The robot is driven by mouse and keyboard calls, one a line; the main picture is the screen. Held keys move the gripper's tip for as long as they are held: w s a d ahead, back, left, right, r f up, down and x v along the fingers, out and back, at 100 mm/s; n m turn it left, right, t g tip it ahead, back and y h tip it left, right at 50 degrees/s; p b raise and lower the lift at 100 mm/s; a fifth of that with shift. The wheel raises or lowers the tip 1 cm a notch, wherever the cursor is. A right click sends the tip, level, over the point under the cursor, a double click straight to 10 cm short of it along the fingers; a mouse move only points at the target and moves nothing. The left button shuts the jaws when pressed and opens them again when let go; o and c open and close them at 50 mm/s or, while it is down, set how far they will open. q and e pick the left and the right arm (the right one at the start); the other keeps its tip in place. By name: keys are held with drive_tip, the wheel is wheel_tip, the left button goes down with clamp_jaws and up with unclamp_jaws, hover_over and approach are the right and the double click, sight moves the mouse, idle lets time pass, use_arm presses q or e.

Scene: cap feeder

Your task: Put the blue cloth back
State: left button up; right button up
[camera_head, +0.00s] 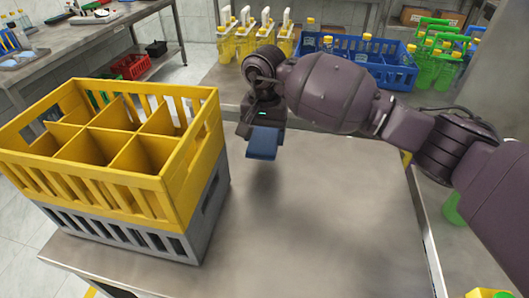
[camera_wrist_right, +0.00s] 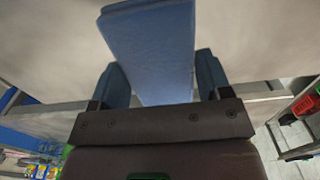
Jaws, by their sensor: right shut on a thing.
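A folded blue cloth (camera_head: 264,143) hangs below my right gripper (camera_head: 265,128), above the steel table and clear of its top. The cloth also shows in the right wrist view (camera_wrist_right: 152,50), reaching out between the two fingers of the right gripper (camera_wrist_right: 165,80). The right gripper is shut on the cloth. In the head view it is just right of the yellow crate. My left gripper is in neither view.
A yellow divided crate (camera_head: 120,180) sits on a grey crate (camera_head: 195,240) at the table's left. The steel table (camera_head: 320,220) is bare in the middle. A blue crate (camera_head: 365,70) with bottles, yellow carriers (camera_head: 245,40) and green carriers (camera_head: 440,65) stand behind.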

drive_tip(key=shift+f, duration=0.35)
wheel_tip(320, 180, down, 5)
drive_tip(key=shift+b, duration=0.45)
drive_tip(key=shift+f, duration=0.25)
drive_tip(key=shift+r, duration=0.1)
drive_tip(key=shift+f, duration=0.25)
drive_tip(key=o, duration=0.9)
drive_tip(key=shift+r, duration=0.1)
